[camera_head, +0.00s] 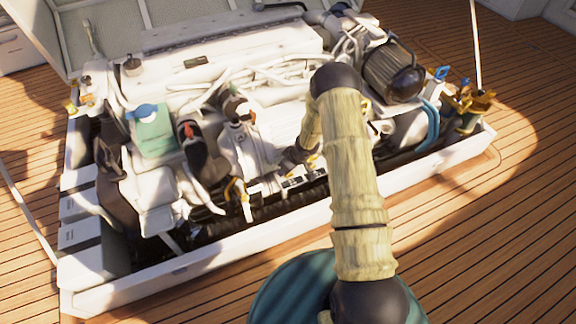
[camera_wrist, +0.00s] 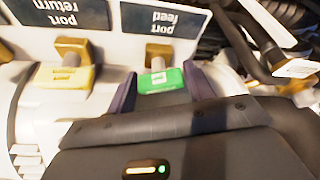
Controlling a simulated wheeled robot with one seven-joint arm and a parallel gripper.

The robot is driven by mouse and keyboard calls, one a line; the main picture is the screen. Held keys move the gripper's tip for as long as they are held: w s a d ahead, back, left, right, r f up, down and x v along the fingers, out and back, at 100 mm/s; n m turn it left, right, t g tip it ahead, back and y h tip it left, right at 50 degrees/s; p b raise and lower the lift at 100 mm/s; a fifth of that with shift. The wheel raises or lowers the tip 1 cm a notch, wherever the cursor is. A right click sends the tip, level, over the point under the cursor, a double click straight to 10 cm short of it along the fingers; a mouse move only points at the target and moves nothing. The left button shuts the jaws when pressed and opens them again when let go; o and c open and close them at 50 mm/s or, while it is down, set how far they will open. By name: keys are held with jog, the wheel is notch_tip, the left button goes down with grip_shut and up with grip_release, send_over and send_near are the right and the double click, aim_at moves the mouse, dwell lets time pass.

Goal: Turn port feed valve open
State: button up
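The port feed valve has a green handle (camera_wrist: 162,80) on a brass stem, below an upside-down "port feed" label (camera_wrist: 160,20) in the wrist view. My gripper (camera_wrist: 161,84) has one dark finger on each side of this handle. Both fingers appear to lie against its sides, with no clear gap. In the head view my arm reaches down to the front side of the engine, and the fingers and valve cannot be made out there.
A yellow-handled valve (camera_wrist: 66,76) under a "port return" label (camera_wrist: 65,12) stands left of the green one in the wrist view. Dark hoses and a white-tagged line (camera_wrist: 295,68) lie to the right. The white hatch frame (camera_head: 190,268) surrounds the engine; wooden deck (camera_head: 510,220) is clear.

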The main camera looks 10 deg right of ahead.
jog(key=shift+o, duration=1.1)
jog(key=m+b, duration=0.1)
jog(key=b, duration=0.2)
jog(key=shift+w+f+b, duration=0.15)
jog(key=shift+w+b, duration=0.05)
jog(key=shift+b, duration=0.15)
jog(key=m+b, duration=0.1)
jog(key=b, duration=0.3)
jog(key=shift+s+t+h+b, duration=0.1)
jog(key=shift+t+h+b, duration=0.2)
jog(key=shift+h, duration=0.1)
jog(key=shift+m+b, duration=0.8)
jog(key=shift+b, duration=0.4)
jog(key=shift+m+h+b, duration=0.4)
jog(key=shift+m+b, duration=0.1)
jog(key=shift+b, duration=0.35)
jog(key=w+p+v, duration=0.2)
jog(key=p+v, duration=1.7)
jog(key=v, duration=1.3)
jog(key=shift+r+h+p, duration=0.3)
jog(key=shift+r+h, duration=0.05)
jog(key=shift+h, duration=0.05)
